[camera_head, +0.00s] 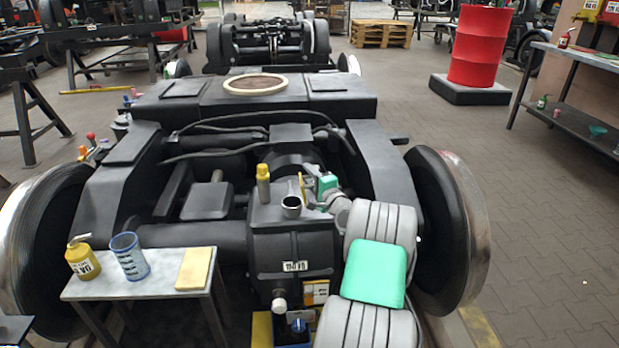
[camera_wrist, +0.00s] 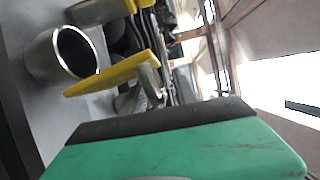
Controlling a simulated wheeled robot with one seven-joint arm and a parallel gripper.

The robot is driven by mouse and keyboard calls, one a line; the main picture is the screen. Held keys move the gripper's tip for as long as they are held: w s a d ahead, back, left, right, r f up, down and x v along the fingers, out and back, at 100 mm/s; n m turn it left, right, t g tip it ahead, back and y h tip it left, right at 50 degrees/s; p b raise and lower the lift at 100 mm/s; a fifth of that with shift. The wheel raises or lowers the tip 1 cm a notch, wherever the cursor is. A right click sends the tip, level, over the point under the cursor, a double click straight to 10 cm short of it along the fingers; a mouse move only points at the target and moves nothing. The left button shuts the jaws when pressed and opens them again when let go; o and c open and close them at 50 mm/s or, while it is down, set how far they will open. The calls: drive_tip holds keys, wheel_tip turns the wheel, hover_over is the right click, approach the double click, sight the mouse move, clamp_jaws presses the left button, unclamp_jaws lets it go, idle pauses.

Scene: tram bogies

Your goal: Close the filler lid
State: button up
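The filler neck (camera_head: 291,207) is a short, round metal cup on top of the dark gearbox (camera_head: 290,245). Its dark mouth is uncovered, and the wrist view shows it at the upper left (camera_wrist: 65,55). The yellow filler lid (camera_head: 302,188) stands raised, nearly edge-on, at the right of the neck. In the wrist view the lid (camera_wrist: 115,76) is a yellow slab beside the mouth. My gripper (camera_head: 326,184), with a green part, is just right of the raised lid. Its fingertips are not clear; contact with the lid cannot be told.
A yellow-topped plug (camera_head: 263,180) stands left of the neck. Dark hoses (camera_head: 225,128) run behind the gearbox. A wheel (camera_head: 455,230) stands at right.

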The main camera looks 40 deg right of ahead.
drive_tip(key=shift+c, duration=0.5)
drive_tip(key=c, duration=0.6)
drive_tip(key=shift+r, duration=0.1)
clamp_jaws()
drive_tip(key=shift+d+r, duration=0.1)
drive_tip(key=shift+r, duration=0.1)
